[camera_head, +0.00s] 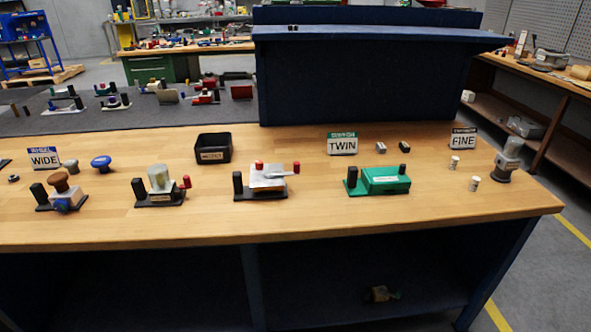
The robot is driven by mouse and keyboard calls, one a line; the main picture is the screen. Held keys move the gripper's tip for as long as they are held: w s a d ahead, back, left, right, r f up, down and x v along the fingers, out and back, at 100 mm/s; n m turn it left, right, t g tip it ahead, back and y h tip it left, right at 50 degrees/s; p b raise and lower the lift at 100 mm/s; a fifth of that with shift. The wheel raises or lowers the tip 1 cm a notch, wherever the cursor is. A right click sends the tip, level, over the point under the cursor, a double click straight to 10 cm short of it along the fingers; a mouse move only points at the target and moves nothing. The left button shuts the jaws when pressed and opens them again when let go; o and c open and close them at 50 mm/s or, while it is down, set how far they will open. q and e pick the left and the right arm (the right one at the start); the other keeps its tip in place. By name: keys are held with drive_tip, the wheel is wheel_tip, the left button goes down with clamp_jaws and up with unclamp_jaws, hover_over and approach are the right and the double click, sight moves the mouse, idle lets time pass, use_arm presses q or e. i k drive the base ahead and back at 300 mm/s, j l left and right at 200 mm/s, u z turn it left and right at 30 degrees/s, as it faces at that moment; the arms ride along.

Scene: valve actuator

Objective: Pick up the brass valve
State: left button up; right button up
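No object on the bench can be identified for certain as the brass valve. A small tan, brass-like object (380,293) with darker ends lies on the shelf under the bench, too dim and small to make out fully. At the left of the bench top, a device with a brown rounded knob (60,182) and a blue part stands on a dark base. Neither of my grippers is in view.
The wooden bench top (330,222) carries a device with a pale block (158,178), a silver device (268,178), a green device (386,180), a black bin (213,148) and a grey upright fitting (508,160). The front strip is clear. A dark blue panel (360,80) rises behind.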

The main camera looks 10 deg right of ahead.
sight(260, 180)
drive_tip(key=i, duration=1.15)
